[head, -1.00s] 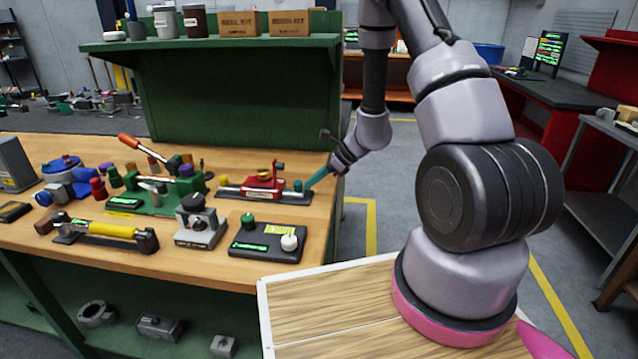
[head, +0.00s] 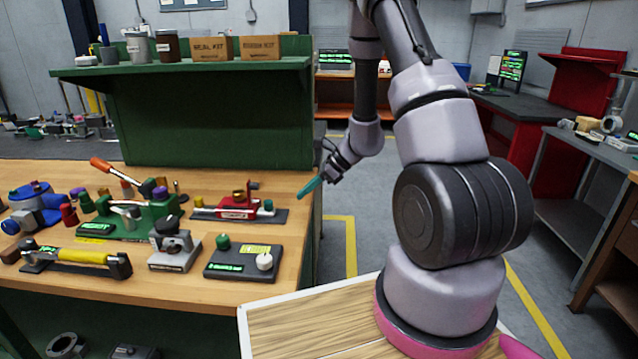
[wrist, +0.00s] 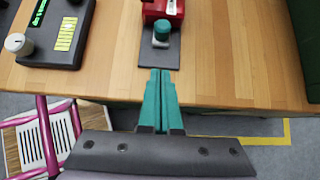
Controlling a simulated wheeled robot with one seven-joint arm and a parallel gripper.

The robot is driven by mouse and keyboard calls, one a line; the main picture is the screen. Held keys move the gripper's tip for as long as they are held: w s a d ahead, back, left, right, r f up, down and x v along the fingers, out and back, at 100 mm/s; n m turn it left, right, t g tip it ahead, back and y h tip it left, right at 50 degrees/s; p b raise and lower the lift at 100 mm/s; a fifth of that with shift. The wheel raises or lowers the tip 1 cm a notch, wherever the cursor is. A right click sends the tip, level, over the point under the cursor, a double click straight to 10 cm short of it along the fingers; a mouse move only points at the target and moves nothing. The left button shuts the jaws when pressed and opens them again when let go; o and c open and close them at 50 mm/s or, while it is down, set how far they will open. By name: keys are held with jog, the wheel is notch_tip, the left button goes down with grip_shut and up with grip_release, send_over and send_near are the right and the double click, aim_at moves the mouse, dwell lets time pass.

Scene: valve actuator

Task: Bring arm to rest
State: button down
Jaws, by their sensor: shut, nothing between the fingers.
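My gripper (head: 309,187) has teal fingers and hangs just off the right edge of the wooden workbench (head: 210,283) in the head view. In the wrist view its two fingers (wrist: 161,80) lie together, shut and empty. Their tips point at the dark base plate of a red fixture (wrist: 163,10) with a teal knob; I cannot tell the exact gap, but nothing is gripped. In the head view the red fixture (head: 236,207) stands to the left of the fingertips. My arm rises from its base and bends down to the gripper.
On the bench are a dark control box (head: 243,262) with a white knob, a green device (head: 145,218) with an orange lever, and a yellow-handled tool (head: 84,257). A green shelf (head: 210,120) stands behind. Open floor (head: 385,225) lies right of the bench.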

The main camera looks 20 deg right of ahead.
jog(key=s+r+n+h, duration=0.1)
jog(key=s+r+n, duration=0.4)
jog(key=r, duration=0.7)
jog(key=s+r+n+h, duration=0.1)
jog(key=s+r+n, duration=0.45)
jog(key=r, duration=0.65)
jog(key=s+d+r+n+t+h, duration=0.3)
jog(key=s+r+n, duration=0.5)
jog(key=s+r, duration=0.3)
jog(key=shift+s+t+h, duration=0.4)
jog(key=shift+s+h, duration=0.3)
jog(key=shift+s, duration=0.45)
